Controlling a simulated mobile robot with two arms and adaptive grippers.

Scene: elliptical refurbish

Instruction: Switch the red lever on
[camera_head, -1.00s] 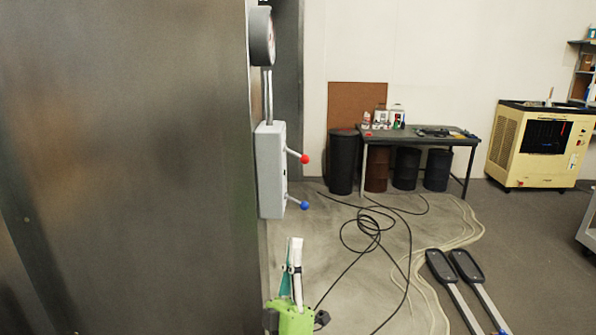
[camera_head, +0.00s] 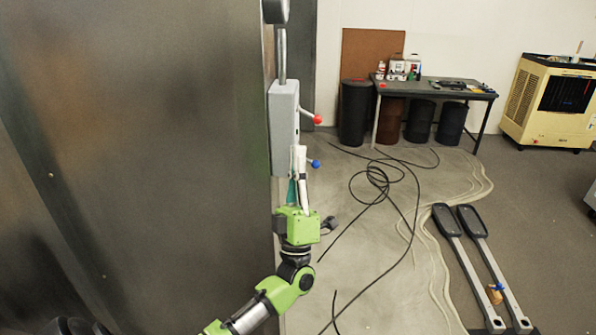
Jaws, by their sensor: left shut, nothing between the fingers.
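The red lever (camera_head: 317,119) sticks out to the right from the upper part of a grey switch box (camera_head: 284,115) on the edge of the metal wall. A blue-knobbed lever (camera_head: 314,163) sticks out lower on the same box. My left gripper (camera_head: 299,152) has a green body and points upward. Its fingers are shut and empty. Its tips are below the red lever and just left of the blue knob, in front of the box's lower part. Whether they touch the box or the blue lever I cannot tell. My right gripper is not in view.
A large metal wall (camera_head: 140,130) fills the left side. Black cables (camera_head: 378,178) lie on the floor. A dark table (camera_head: 435,90) with drums under it stands at the back, and a yellow machine (camera_head: 522,128) stands at the far right.

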